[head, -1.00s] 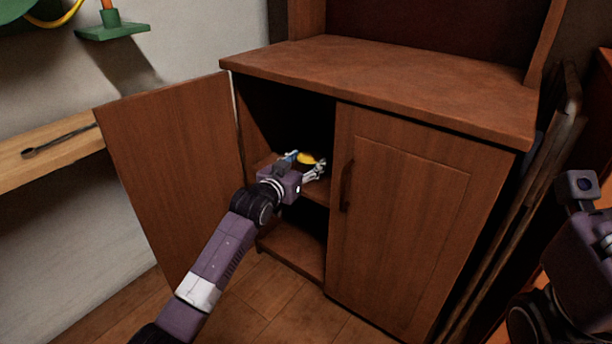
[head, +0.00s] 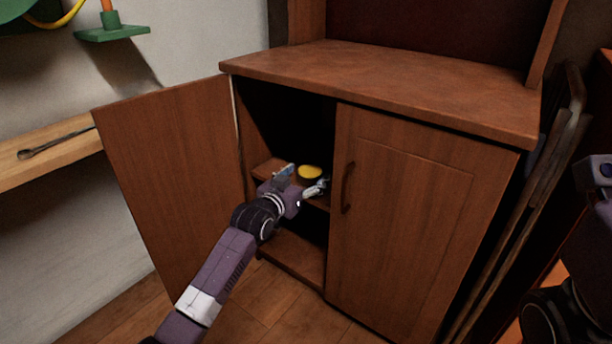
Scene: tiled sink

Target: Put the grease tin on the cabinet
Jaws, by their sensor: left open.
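The grease tin (head: 310,172), with a round yellow top, stands on the inner shelf of the wooden cabinet (head: 430,90). My left gripper (head: 302,183) is open at the cabinet's open left side, just in front of the tin. Its fingers are spread, one to the left of the tin and one to the lower right, and nothing is held in them. The lower part of the tin is partly hidden. The cabinet top is bare. Part of my right arm shows at the right edge, but its fingertips are out of view.
The left cabinet door (head: 175,180) stands wide open; the right door (head: 415,220) is shut, with a dark handle (head: 347,187). A wooden ledge (head: 50,158) with a wrench (head: 55,144) is on the left. Folded frames (head: 530,200) lean beside the cabinet on the right.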

